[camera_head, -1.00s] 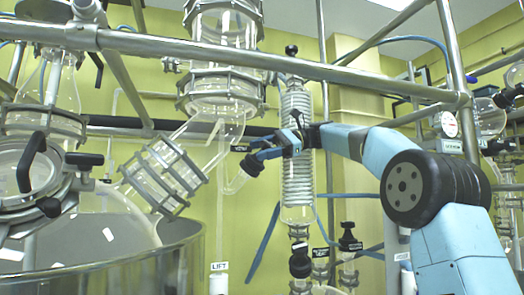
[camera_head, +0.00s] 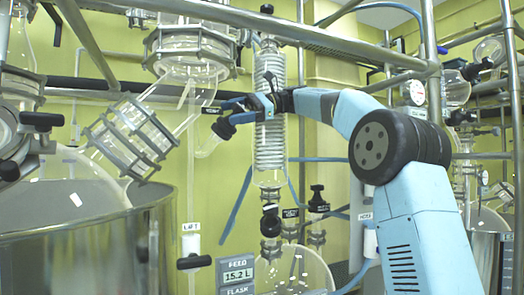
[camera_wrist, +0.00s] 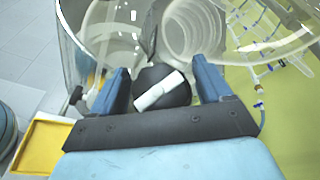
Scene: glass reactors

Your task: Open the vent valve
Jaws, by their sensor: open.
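The vent valve's black knob (camera_head: 222,128) sits on a slanted glass side arm below the clamped glass column in the head view. A small label (camera_head: 211,110) is beside it, too small to read now. In the wrist view the round dark knob (camera_wrist: 168,77) lies between the fingers, with a white tag (camera_wrist: 158,91) across it. My gripper (camera_head: 231,112) is open at the knob, its two blue fingers on either side. It shows in the wrist view too (camera_wrist: 160,78). I cannot tell whether the fingers touch the knob. The knob's stem is hidden.
A coiled glass condenser (camera_head: 270,110) stands close behind my gripper. A steel rail (camera_head: 290,32) crosses above. A large steel vessel (camera_head: 95,250) is at lower left.

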